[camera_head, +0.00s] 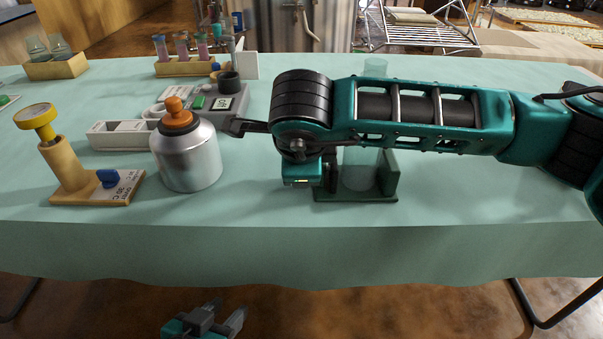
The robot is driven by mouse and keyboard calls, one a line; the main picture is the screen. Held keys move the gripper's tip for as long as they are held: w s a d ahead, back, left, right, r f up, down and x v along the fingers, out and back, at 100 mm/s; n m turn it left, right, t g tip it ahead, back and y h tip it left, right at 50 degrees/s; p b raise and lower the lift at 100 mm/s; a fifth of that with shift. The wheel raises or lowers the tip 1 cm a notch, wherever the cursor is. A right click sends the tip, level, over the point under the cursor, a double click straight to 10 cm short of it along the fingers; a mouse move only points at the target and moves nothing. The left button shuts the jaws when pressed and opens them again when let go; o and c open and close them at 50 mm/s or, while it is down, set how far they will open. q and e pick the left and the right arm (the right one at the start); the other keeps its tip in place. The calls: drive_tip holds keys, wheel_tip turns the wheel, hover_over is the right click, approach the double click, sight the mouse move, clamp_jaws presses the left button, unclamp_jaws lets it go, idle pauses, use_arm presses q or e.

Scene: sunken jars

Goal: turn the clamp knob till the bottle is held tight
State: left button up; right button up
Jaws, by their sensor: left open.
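A clear, pale teal bottle (360,171) stands in a dark green clamp (391,178) on the table. My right arm crosses in front of its middle; its upper part shows faintly above the arm. The clamp has a base and an upright wall right of the bottle. Its left side is mostly hidden by my wrist, and I cannot make out the knob. My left gripper (226,309) is open and empty, low in front of the table's front edge, far from the clamp. A dark finger of my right gripper (245,127) points left beside the metal bottle; its opening is unclear.
A metal bottle with an orange stopper (188,160) stands left of my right wrist. A wooden stand with a yellow knob (60,165) is at the left. A scale (220,103), a white tray (118,135) and tube racks (185,66) stand behind. The table (480,195) is clear at the right.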

drive_tip(key=shift+t, duration=0.3)
drive_tip(key=o, duration=1.1)
drive_tip(key=shift+c, duration=0.2)
drive_tip(key=p+v, duration=0.2)
drive_tip(key=v, duration=1.1)
